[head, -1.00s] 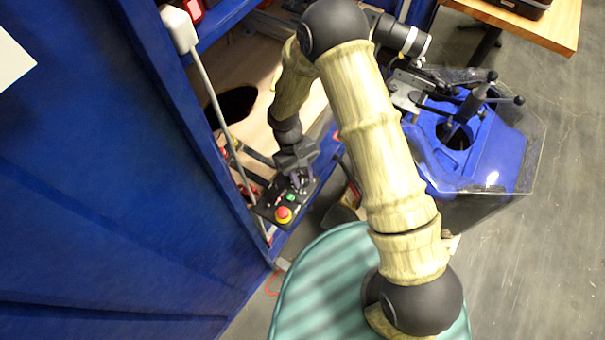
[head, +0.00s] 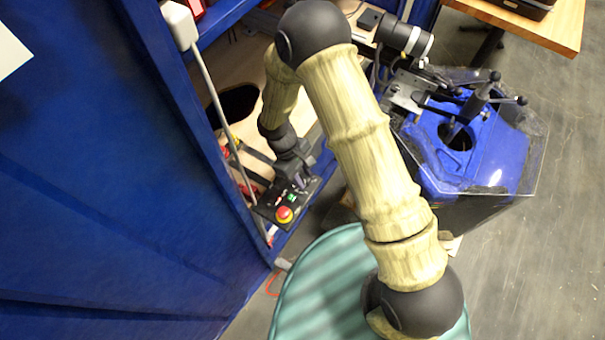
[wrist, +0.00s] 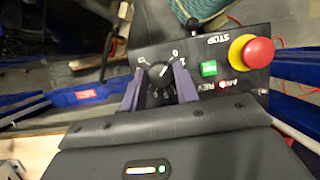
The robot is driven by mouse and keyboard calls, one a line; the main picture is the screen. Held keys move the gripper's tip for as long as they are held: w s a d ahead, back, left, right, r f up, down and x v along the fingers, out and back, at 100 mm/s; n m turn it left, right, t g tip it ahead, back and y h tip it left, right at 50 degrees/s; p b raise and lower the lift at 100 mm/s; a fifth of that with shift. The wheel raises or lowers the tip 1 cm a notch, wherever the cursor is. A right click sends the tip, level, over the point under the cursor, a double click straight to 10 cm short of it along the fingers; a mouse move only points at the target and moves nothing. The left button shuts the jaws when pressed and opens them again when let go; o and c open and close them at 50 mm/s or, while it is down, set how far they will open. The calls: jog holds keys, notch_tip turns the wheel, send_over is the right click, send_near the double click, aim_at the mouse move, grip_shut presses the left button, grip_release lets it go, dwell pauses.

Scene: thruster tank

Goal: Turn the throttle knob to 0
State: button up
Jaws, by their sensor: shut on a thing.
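The black control panel (head: 268,209) is on the blue frame beside my arm, and it fills the upper right of the wrist view (wrist: 222,84). The throttle knob (wrist: 158,72) is a small black dial with a white pointer line and white marks around it. The pointer slants toward the upper right in the wrist view; which mark it meets is too small to read surely. My gripper (head: 300,183) is over the panel's far end. In the wrist view its two purple-grey fingers (wrist: 158,84) are shut on the knob, one on each side. The knob is hidden in the head view.
A red emergency stop button on a yellow collar (wrist: 257,53) and a green button (wrist: 209,68) are on the same panel, right of the knob. A black lever (wrist: 192,24) stands at the panel's far edge. A blue machine with a clear cover (head: 490,150) stands right of my arm.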

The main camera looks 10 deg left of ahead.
jog(key=o, duration=1)
jog(key=shift+c, duration=0.2)
jog(key=b+v, duration=0.1)
jog(key=v, duration=1.6)
jog(key=shift+r, duration=0.2)
